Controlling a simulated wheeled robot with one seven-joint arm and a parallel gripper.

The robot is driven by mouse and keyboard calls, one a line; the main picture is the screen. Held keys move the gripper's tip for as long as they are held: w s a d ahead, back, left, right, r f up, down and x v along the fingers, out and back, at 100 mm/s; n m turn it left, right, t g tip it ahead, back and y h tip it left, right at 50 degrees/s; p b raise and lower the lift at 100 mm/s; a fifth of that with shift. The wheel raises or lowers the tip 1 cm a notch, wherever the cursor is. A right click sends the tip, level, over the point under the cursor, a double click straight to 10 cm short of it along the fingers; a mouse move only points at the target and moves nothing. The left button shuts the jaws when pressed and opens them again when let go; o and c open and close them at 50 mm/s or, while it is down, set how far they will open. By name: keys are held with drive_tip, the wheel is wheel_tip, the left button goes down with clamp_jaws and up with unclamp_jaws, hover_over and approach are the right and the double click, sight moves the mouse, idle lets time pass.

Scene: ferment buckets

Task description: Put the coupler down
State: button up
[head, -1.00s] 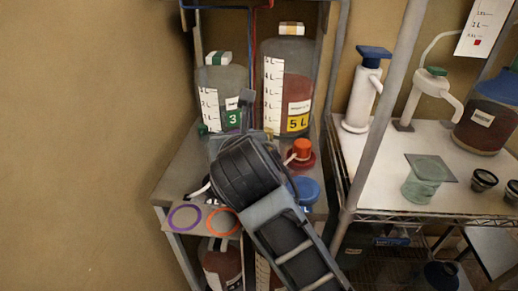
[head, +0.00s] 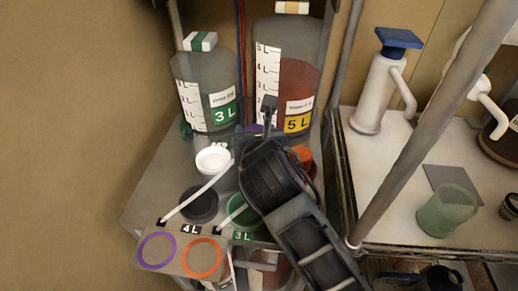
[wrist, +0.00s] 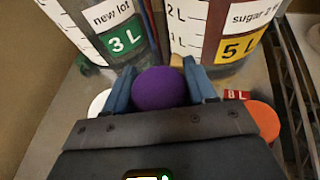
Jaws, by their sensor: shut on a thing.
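The coupler looks to be the round purple piece (wrist: 160,88), seen between the two blue fingers of my gripper (wrist: 160,75) in the wrist view. My gripper is shut on it, with a finger on each side. In the head view only a sliver of purple (head: 254,129) shows beside my gripper (head: 268,104), which is in front of the 3 L and 5 L bottles. My arm hides most of the coupler there. I cannot tell whether its underside touches the shelf.
The 3 L bottle (head: 207,88) and 5 L bottle (head: 285,75) stand behind. A white cap (head: 212,158), black cap (head: 199,204), green cap (head: 243,211) and orange cap (wrist: 263,120) are nearby. Purple (head: 157,251) and orange (head: 201,258) rings mark the front edge. A post (head: 430,130) stands right.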

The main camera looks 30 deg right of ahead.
drive_tip(key=shift+f, duration=2.6)
drive_tip(key=shift+f, duration=0.1)
drive_tip(key=o, duration=1.1)
drive_tip(key=shift+o, duration=0.2)
drive_tip(key=v, duration=1.2)
drive_tip(key=shift+a+b, duration=0.1)
drive_tip(key=shift+b, duration=0.25)
